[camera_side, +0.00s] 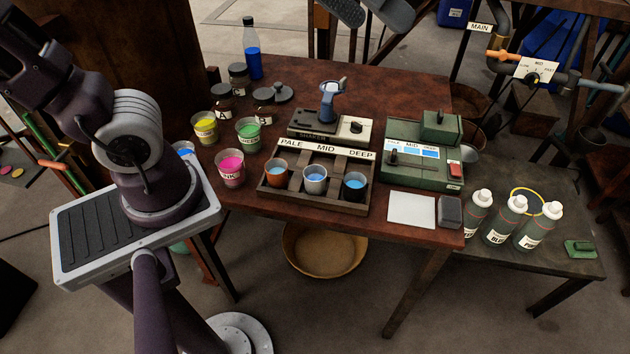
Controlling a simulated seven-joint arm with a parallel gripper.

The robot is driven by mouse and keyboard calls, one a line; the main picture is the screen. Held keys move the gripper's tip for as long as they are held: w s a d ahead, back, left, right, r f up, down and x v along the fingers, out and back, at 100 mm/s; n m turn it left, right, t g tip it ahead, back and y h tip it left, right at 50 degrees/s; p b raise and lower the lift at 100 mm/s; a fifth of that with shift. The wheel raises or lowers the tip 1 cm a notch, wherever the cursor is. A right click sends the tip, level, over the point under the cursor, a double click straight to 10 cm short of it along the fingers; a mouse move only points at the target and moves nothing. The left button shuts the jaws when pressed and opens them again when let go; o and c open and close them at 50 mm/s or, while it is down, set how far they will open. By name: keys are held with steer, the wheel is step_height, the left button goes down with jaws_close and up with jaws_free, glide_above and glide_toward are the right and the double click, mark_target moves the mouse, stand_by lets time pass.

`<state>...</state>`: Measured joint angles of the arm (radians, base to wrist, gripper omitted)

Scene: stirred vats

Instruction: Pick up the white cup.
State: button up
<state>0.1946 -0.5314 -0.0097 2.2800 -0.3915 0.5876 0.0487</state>
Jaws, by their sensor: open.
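The cup that looks white or light grey (314,181) stands upright in the middle slot of a dark wooden tray (310,206), under the sign word MID, with blue liquid in it. An orange-brown cup (274,175) stands left of it under PALE, and a dark cup (354,187) stands right under DEEP. Both also hold blue liquid. Another pale-rimmed cup (183,148) with blue in it is partly hidden behind my arm at the table's left end. My arm rises out of the picture at upper left. I cannot make out my gripper in this view.
Yellow (206,130), green (248,134) and pink (230,170) cups stand left of the tray. A stirrer device (330,112) is behind it, a green box (420,160) right. A white pad (411,209) lies at front right. White-capped bottles (504,222) stand on a side table.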

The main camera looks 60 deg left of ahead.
steer(key=w+d+r+n+t+h, duration=0.1)
steer(key=w+d+r, duration=0.1)
steer(key=w, duration=0.2)
steer(key=w+d+r+n+t, duration=0.1)
steer(key=w+d+r+t, duration=0.1)
steer(key=w+d, duration=0.15)
steer(key=w+a+f+n+t+y, duration=0.1)
steer(key=w+f+n+t+y, duration=0.2)
steer(key=w+n, duration=0.4)
steer(key=s+a+f+n+g+y, duration=0.45)
steer(key=a+f+y, duration=0.45)
steer(key=y, duration=0.4)
steer(key=s+a+r+g+y, duration=0.25)
steer(key=s+y, duration=0.35)
steer(key=s, duration=0.4)
glide_toward(314, 170)
steer(key=shift+g, duration=0.4)
steer(key=x, duration=1)
steer(key=shift+w+a+r, duration=0.15)
steer(key=shift+w+a, duration=0.15)
steer(key=c, duration=1.5)
